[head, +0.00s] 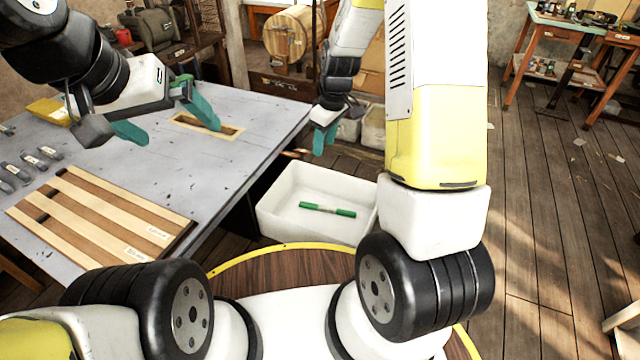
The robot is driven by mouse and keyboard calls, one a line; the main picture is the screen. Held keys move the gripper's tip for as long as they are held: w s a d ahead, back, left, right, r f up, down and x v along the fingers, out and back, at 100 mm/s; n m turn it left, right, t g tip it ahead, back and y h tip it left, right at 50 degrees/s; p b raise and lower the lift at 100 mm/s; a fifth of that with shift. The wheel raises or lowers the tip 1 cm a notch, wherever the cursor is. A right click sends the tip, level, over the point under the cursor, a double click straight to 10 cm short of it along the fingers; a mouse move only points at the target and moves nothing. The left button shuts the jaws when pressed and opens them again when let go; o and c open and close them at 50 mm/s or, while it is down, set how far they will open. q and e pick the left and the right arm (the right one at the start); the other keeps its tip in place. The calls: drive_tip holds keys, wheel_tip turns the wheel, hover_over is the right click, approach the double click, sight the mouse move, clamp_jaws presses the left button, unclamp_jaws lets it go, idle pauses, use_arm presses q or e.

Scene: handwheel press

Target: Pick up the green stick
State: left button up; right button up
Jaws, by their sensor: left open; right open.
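The green stick (343,212) lies flat on the floor of a white bin (282,218), with a pale band around its middle. My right gripper (320,140) has teal fingers and hangs above the far side of the bin, open and empty, apart from the stick. My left gripper (165,122) has teal fingers and is over the grey table, open and empty, well left of the bin.
The grey table (215,165) stands left of the bin, with a slatted wooden rack (100,215), a wood-framed slot (205,127) and several small grey metal parts at its left edge. Wooden floor is free on the right. Workbenches stand at the back right.

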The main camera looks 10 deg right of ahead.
sight(324, 207)
drive_tip(key=f+n, duration=0.1)
drive_tip(key=f, duration=0.8)
drive_tip(key=w+f+n+g, duration=0.1)
drive_tip(key=f, duration=0.8)
drive_tip(key=f+n+h, duration=0.1)
drive_tip(key=f+n, duration=0.1)
drive_tip(key=f, duration=0.7)
drive_tip(key=shift+w+d+f+g, duration=0.15)
drive_tip(key=shift+w+g, duration=0.05)
drive_tip(key=shift+g, duration=0.2)
clamp_jaws()
